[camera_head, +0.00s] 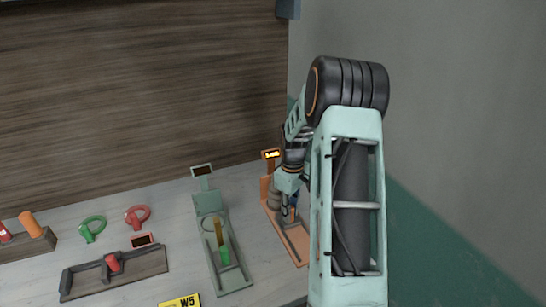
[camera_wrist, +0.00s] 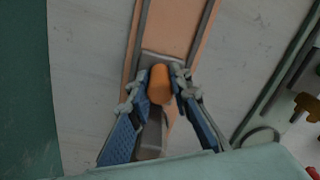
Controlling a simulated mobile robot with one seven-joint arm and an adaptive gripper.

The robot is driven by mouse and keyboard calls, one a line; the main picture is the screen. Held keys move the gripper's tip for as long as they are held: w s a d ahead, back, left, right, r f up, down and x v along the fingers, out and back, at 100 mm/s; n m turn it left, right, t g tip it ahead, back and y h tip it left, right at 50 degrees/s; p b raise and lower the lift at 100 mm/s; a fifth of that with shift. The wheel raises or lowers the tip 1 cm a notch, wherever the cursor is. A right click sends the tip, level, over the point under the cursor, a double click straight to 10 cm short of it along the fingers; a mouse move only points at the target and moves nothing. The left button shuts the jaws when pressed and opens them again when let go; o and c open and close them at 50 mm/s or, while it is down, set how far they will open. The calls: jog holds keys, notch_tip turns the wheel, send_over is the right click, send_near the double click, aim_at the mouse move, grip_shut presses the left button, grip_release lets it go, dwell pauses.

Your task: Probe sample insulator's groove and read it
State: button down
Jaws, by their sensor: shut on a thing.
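My gripper (camera_head: 289,214) is low over the orange stand (camera_head: 297,257) at the right of the bench. In the wrist view my gripper (camera_wrist: 160,92) has its two blue fingers closed around an orange rounded piece (camera_wrist: 159,85), seated on a grey carriage (camera_wrist: 150,60) on the orange stand's rail.
A green stand (camera_head: 232,277) with a dark display (camera_head: 202,170) is to the left. Further left are a dark tray (camera_head: 82,282), green ring (camera_head: 92,229), red ring (camera_head: 138,216) and orange cylinder (camera_head: 31,224). A yellow W5 plate (camera_head: 180,302) lies in front. A wall rises at right.

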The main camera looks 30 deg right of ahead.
dwell(0.4)
send_over(300, 240)
jog(key=w, duration=0.1)
dwell(0.8)
jog(key=shift+s, duration=0.55)
dwell(1.1)
jog(key=c, duration=0.8)
grip_release()
jog(key=shift+r+p, duration=2.25)
jog(key=shift+r, duration=1.25)
